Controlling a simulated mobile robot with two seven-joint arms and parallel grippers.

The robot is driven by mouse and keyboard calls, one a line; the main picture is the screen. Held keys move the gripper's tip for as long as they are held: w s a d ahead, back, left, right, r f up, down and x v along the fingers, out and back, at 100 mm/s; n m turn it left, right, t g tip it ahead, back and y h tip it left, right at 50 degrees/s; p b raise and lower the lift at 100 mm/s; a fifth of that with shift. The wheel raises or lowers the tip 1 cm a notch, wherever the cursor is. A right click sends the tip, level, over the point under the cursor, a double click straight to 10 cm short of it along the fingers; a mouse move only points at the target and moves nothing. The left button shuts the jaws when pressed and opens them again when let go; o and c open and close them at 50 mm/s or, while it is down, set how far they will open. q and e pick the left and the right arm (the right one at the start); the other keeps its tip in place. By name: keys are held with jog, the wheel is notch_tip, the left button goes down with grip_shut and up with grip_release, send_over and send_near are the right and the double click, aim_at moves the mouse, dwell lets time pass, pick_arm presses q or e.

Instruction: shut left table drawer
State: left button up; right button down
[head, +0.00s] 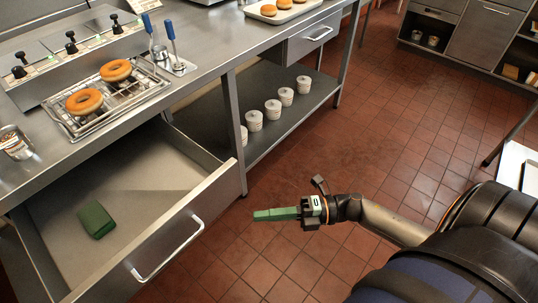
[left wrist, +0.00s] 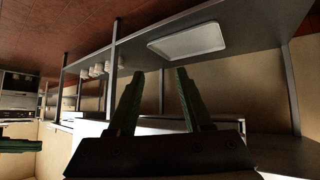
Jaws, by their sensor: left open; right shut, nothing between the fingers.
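The left table drawer (head: 170,241) is pulled out under the steel table at the lower left of the head view. A bar handle (head: 168,249) is on its front.
The table holds a rack (head: 108,98) with two doughnuts and a tray (head: 297,10) of doughnuts. A right drawer (head: 312,38) looks shut. Several cups stand on the lower shelf (head: 266,137). Tiled floor (head: 350,140) is open to the right. A pale tray (left wrist: 188,41) shows in the left wrist view.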

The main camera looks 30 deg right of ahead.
aim_at(208, 209)
jog(key=w+a, duration=0.6)
jog(key=shift+a, duration=0.2)
jog(key=shift+w+a, duration=0.15)
jog(key=shift+w, duration=0.3)
pick_arm(q)
jog(key=shift+s+a+f, duration=0.1)
jog(key=shift+s+a, duration=0.15)
jog(key=shift+a, duration=0.1)
jog(key=shift+w, duration=0.1)
